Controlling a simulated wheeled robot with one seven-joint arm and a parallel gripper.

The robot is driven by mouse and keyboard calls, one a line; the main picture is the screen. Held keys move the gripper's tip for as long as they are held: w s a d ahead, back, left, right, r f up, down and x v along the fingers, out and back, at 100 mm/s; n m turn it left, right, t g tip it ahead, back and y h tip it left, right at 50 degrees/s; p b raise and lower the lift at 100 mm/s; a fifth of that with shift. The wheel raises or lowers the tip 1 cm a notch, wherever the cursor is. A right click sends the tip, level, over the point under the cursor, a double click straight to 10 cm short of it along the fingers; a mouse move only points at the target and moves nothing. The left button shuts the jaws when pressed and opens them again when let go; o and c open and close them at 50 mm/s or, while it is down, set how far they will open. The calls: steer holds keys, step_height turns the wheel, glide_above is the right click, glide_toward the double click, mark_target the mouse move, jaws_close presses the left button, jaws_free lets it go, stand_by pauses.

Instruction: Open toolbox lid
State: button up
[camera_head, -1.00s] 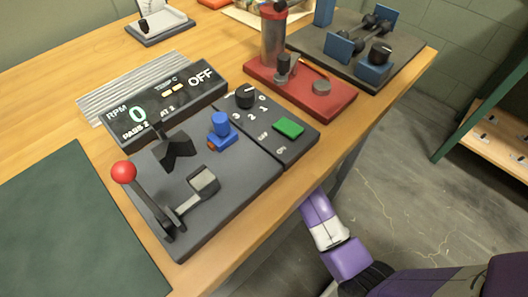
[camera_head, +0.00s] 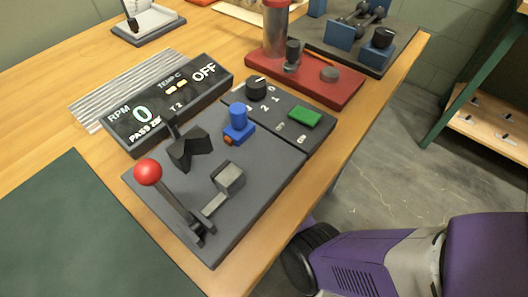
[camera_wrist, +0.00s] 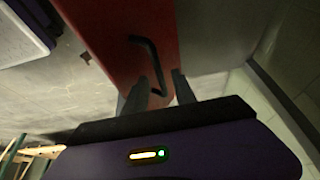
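In the wrist view, a red-orange surface (camera_wrist: 105,45), which looks like the toolbox, fills the upper middle. A black bent handle (camera_wrist: 151,60) stands out from it. My gripper (camera_wrist: 157,86) is open, its two dark fingers apart. The lower end of the handle shows between the fingertips; I cannot tell whether either finger touches it. The head view shows neither the toolbox nor the gripper, only purple parts of my arm at the lower right. The lid's edge cannot be made out.
In the head view, a wooden workbench (camera_head: 60,60) carries a control panel (camera_head: 262,175) with a red-knobbed lever (camera_head: 148,172), a display (camera_head: 165,105), and a red stand (camera_head: 335,88). A shelf (camera_head: 490,128) stands at the right. The floor (camera_head: 385,170) between looks clear.

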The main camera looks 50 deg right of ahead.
steer(key=shift+d+f, duration=0.2)
steer(key=shift+f, duration=0.25)
steer(key=shift+c, duration=0.2)
jaws_close()
stand_by(1.0)
